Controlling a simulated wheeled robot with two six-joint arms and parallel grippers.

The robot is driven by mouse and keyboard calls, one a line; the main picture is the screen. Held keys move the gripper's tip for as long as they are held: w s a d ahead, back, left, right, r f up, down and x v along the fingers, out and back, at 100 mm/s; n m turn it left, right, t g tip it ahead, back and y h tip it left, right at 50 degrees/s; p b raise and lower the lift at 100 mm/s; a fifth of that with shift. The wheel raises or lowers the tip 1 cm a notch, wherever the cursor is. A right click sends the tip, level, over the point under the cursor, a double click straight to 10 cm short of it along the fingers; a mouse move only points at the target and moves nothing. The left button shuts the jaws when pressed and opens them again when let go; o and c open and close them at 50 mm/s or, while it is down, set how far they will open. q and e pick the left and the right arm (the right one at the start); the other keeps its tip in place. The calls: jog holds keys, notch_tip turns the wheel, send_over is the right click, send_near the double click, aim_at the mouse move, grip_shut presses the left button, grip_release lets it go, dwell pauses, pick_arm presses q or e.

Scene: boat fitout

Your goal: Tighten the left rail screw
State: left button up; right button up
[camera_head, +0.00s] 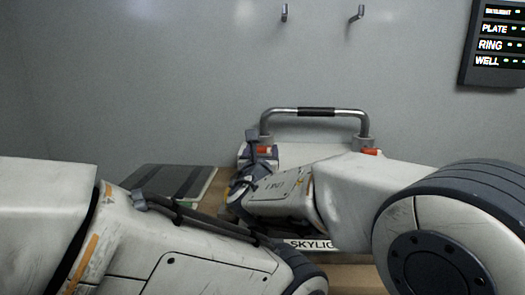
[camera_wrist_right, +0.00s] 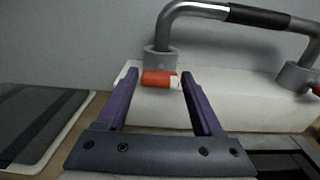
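The rail (camera_head: 317,111) is a metal bar with a black grip on a white block, and it also shows in the right wrist view (camera_wrist_right: 255,15). The left rail screw is an orange-red knob (camera_wrist_right: 158,79) with a pale end at the foot of the left post; it shows partly in the head view (camera_head: 263,150). My right gripper (camera_wrist_right: 160,74) is open, its two purple fingers on either side of the knob, with small gaps visible. I cannot tell how deep the fingertips reach. A second orange-red screw (camera_head: 371,151) sits at the right post. My left gripper is out of view.
A dark striped panel (camera_head: 172,181) lies left of the block. A label reading "SKYLIG" (camera_head: 309,244) is partly hidden by my arm. Two hooks (camera_head: 284,13) and a dark status board (camera_head: 497,42) are on the grey wall. My arms cover much of the front.

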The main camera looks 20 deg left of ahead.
jog(key=c, duration=0.8)
jog(key=shift+f+m+b, duration=0.15)
jog(key=shift+m+b, duration=0.15)
jog(key=shift+b, duration=0.4)
jog(key=shift+c, duration=0.2)
jog(key=m+b, duration=0.4)
jog(key=b, duration=0.1)
jog(key=m+b, duration=0.4)
jog(key=b, duration=0.1)
jog(key=m+b, duration=0.4)
jog(key=b, duration=0.1)
jog(key=shift+d+f+m+b, duration=0.25)
jog(key=shift+m+b, duration=0.15)
jog(key=m+b, duration=0.3)
jog(key=m, duration=0.1)
jog(key=shift+f+b, duration=0.1)
jog(key=shift+b, duration=0.2)
jog(key=m+b, duration=0.2)
jog(key=m, duration=0.3)
jog(key=shift+b, duration=0.4)
jog(key=m+b, duration=0.2)
jog(key=m, duration=0.2)
jog(key=shift+a+f+m, duration=0.1)
jog(key=shift+m, duration=0.2)
jog(key=shift+m+b, duration=0.6)
jog(key=shift+m, duration=1.2)
